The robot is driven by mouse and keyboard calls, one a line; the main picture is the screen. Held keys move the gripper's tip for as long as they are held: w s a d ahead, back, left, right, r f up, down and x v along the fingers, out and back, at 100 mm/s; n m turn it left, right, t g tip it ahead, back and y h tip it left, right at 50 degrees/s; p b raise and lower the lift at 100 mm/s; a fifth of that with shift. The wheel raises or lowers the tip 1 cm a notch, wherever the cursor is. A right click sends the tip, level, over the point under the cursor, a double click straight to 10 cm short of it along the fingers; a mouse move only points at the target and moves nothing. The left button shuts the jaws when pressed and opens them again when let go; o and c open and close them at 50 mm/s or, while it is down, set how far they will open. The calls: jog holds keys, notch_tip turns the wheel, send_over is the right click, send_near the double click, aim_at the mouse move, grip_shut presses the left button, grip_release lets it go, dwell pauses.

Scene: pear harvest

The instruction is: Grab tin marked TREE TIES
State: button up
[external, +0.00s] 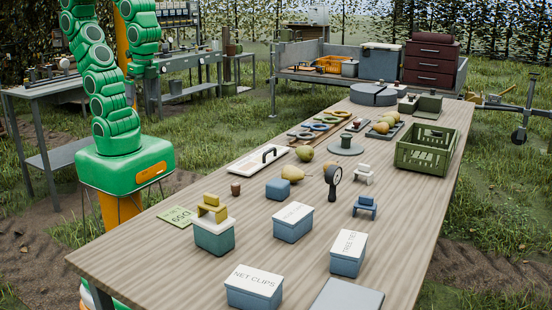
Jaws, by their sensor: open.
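The tin marked TREE TIES (346,264) stands upright near the front right of the wooden table. It is a blue-grey box with a white lid, and the lettering runs along the lid. My green arm (112,108) rises from its base at the table's left side, far from the tin. Part of the arm runs out of the top of the picture. I cannot make out gripper fingers in this view. Nothing stands on the tin.
Similar tins stand close by: NET CLIPS (254,291), one with a lid too small to read (293,227), and one with a yellow object on top (214,237). A grey flat box (346,297) lies in front. A magnifier-like tool (333,178) and blue stand (365,207) are behind.

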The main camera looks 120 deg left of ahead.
dwell(0.3)
jog(key=w+d+n+h, duration=0.3)
jog(key=w+d+n, duration=0.1)
jog(key=w, duration=1)
jog(key=w+d+n+t+h, duration=0.1)
jog(key=w+d+n+h, duration=0.2)
jog(key=w, duration=1.2)
jog(key=w+d+n+h, duration=0.2)
jog(key=w+d+n, duration=0.25)
jog(key=w, duration=0.95)
jog(key=w+a+f+n+t+h, duration=0.15)
jog(key=w+f, duration=0.25)
jog(key=w, duration=0.4)
jog(key=w+a+f+n+t+h, duration=0.1)
jog(key=w+f+n, duration=0.2)
jog(key=w, duration=0.5)
jog(key=n+t, duration=0.3)
jog(key=n, duration=0.4)
send_near(351, 241)
jog(key=shift+h, duration=0.35)
jog(key=shift+f+x, duration=0.25)
jog(key=shift+x, duration=3.9)
jog(key=shift+a, duration=0.25)
jog(key=c, duration=1.1)
